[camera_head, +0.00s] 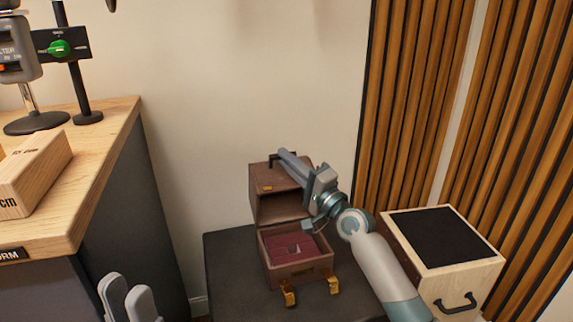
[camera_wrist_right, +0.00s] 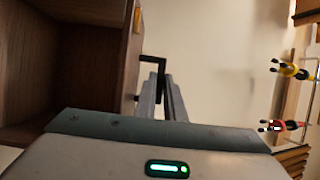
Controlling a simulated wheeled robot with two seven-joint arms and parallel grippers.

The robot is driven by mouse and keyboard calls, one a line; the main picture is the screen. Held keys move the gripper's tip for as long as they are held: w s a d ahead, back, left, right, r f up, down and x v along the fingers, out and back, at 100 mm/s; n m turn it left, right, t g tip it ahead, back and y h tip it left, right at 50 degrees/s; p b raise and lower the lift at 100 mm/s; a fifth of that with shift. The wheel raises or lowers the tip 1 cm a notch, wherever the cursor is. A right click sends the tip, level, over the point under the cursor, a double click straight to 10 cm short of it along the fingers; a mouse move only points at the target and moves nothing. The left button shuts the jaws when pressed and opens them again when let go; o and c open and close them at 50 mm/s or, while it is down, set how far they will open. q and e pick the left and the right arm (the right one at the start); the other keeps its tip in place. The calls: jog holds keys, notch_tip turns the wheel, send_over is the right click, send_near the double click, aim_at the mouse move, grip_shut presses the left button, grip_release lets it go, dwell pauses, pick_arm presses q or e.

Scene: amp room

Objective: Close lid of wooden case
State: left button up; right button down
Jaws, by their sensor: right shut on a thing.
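The wooden case (camera_head: 295,270) stands on a black-topped stand. Its brown lid (camera_head: 280,206) is raised and stands upright at the back, with a dark red lining (camera_head: 287,247) showing in the case below. My right gripper (camera_head: 283,154) reaches to the top of the lid and is shut on its black handle (camera_head: 272,159). In the right wrist view, the handle (camera_wrist_right: 155,61) shows at the gripper's fingertips (camera_wrist_right: 164,80), beside the wooden lid (camera_wrist_right: 105,65). My left gripper (camera_head: 127,290) is low at the left, away from the case, its fingers apart and empty.
The black stand top (camera_head: 225,270) has bare room left of the case. A wooden box with a black top (camera_head: 440,236) stands at right. A wooden desk (camera_head: 120,120) is at left.

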jog(key=shift+f, duration=0.1)
jog(key=c, duration=2.1)
grip_release()
jog(key=p+v, duration=0.1)
jog(key=v, duration=1.6)
jog(key=shift+s+d+p, duration=0.1)
jog(key=shift+d+p, duration=0.1)
jog(key=shift+p, duration=0.2)
